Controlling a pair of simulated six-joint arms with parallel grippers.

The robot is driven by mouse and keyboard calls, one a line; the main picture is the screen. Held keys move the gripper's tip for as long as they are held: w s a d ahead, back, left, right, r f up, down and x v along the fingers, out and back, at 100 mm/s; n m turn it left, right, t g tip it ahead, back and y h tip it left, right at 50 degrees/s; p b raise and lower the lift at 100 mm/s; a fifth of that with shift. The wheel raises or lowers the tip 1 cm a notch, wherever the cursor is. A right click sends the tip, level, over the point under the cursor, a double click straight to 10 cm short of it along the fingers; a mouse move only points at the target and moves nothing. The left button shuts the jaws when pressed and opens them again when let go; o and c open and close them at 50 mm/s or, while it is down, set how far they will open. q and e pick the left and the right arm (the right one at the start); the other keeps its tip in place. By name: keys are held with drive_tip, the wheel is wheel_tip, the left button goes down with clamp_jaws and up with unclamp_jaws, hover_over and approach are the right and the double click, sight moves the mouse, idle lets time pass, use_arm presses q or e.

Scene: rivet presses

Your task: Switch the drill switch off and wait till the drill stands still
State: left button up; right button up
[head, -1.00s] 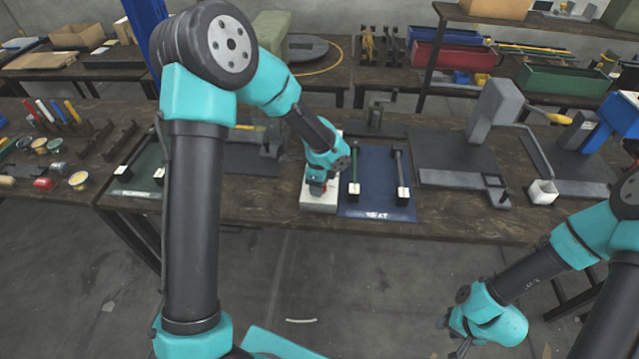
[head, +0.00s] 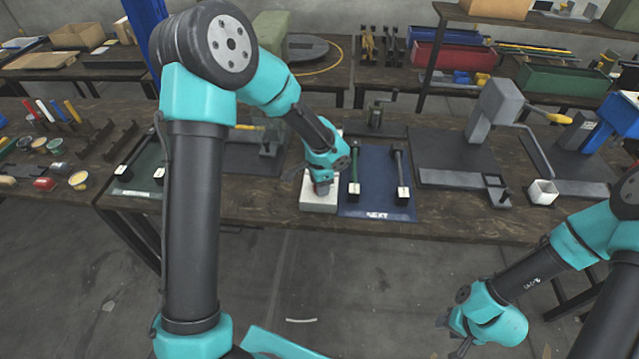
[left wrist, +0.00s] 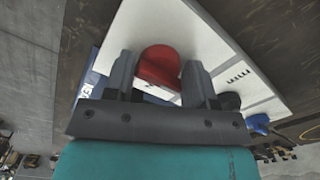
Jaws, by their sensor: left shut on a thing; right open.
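A red rounded knob (left wrist: 159,66), apparently the drill switch, stands on a white panel (left wrist: 225,60) with small dark marks in the left wrist view. My left gripper (left wrist: 158,80) is shut on it, one finger on each side. In the head view my left gripper (head: 321,187) is low over the white box (head: 318,205) at the bench's front edge, and it hides the knob. My right gripper (head: 460,346) is at the bottom of the head view, away from the bench, small and partly hidden. I cannot make out the drill or whether it turns.
A green mat (head: 140,175) lies left. The floor in front is clear.

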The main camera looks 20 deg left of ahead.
idle(0.3)
use_arm(q)
drive_tip(key=o, duration=0.8)
drive_tip(key=shift+r, duration=0.15)
wheel_tip(320, 180, up, 17)
idle(0.6)
